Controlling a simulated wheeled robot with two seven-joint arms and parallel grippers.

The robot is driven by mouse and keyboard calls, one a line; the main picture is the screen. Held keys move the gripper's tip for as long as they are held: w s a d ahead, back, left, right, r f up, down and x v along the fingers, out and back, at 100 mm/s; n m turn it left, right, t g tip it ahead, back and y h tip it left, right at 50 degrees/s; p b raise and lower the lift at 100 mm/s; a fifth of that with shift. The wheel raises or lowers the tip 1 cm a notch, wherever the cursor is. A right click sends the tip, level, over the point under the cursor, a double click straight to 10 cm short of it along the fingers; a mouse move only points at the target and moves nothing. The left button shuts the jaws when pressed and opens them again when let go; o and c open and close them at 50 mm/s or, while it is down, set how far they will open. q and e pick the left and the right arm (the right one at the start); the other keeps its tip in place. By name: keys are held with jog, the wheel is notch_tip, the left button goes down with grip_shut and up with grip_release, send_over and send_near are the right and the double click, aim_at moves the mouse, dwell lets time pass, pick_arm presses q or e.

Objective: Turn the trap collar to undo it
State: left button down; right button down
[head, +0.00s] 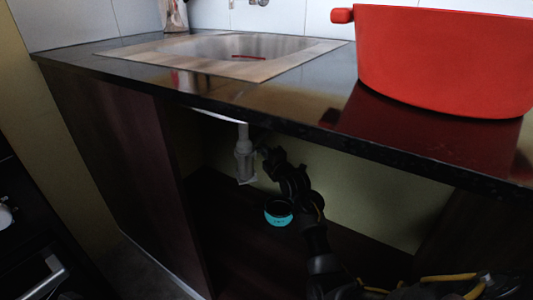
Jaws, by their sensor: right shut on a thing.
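The pale grey sink trap (243,154) hangs under the counter in the open cabinet, below the sink. Its collar is too small and dim to make out clearly. My right arm reaches up into the cabinet from the lower right. My right gripper (264,153) is at the right side of the trap, at about mid-height, shut on what appears to be the collar. The fingertips are dark and hard to separate from the shadow. My left gripper is not in view.
The dark counter's front edge (300,130) runs above my right arm. A large red pot (445,60) stands on the counter at right. The sink (240,47) is above the trap. A cabinet side panel (130,150) stands at left. A round teal-banded part shows beside my arm; its identity is unclear.

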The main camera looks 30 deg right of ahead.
jog(key=shift+w+d+n+y, duration=0.2)
jog(key=shift+w+n+y, duration=0.3)
jog(key=shift+y, duration=0.4)
jog(key=shift+s, duration=0.1)
jog(key=c, duration=1.3)
grip_release()
